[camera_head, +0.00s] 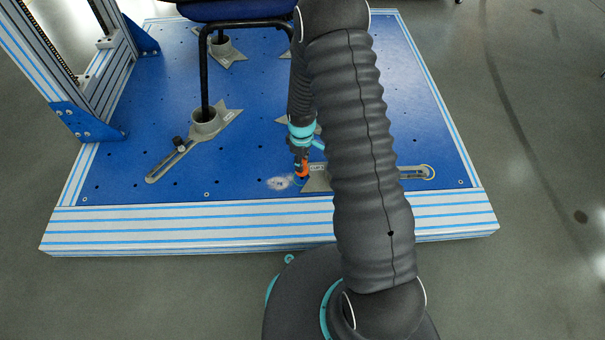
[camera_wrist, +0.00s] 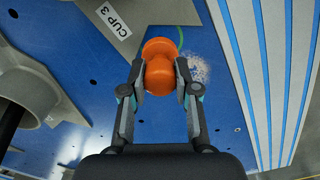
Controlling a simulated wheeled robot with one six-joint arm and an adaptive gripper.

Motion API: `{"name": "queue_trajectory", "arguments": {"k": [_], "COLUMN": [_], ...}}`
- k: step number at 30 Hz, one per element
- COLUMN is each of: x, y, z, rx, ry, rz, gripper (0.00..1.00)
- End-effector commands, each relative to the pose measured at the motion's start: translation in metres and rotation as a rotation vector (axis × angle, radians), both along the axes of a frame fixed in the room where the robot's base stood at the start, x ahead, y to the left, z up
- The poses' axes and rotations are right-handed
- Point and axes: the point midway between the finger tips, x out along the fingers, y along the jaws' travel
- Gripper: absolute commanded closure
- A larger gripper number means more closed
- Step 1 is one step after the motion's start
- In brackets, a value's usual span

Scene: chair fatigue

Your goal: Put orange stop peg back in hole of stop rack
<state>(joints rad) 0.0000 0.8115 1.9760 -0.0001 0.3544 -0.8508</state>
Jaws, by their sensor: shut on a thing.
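My gripper (camera_head: 300,163) is low over the blue platform, near its front edge. In the wrist view my gripper (camera_wrist: 161,78) is shut on the orange stop peg (camera_wrist: 160,62), one finger on each side of its rounded body. The peg also shows as a small orange spot in the head view (camera_head: 302,169). A thin green line curves beside the peg's far end in the wrist view. I cannot tell whether the peg touches the platform or sits in a hole. I cannot make out a stop rack for certain; my arm hides part of the platform.
The blue platform (camera_head: 240,165) has small holes and a striped front edge (camera_head: 180,226). A grey plate labelled CUP 3 (camera_wrist: 113,18) lies beside the peg. A chair's black leg (camera_head: 204,75) stands in a grey cup (camera_head: 206,121). A metal frame (camera_head: 75,60) rises at left.

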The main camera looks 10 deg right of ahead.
Motion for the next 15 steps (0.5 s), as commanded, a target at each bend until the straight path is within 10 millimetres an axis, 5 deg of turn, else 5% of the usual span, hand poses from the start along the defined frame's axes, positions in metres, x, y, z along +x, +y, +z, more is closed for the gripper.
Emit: {"name": "queue_trajectory", "arguments": {"k": [15], "x": [0.000], "y": [0.000], "z": [0.023], "rx": [0.000], "ry": [-0.001], "rz": [0.000], "gripper": [1.00]}}
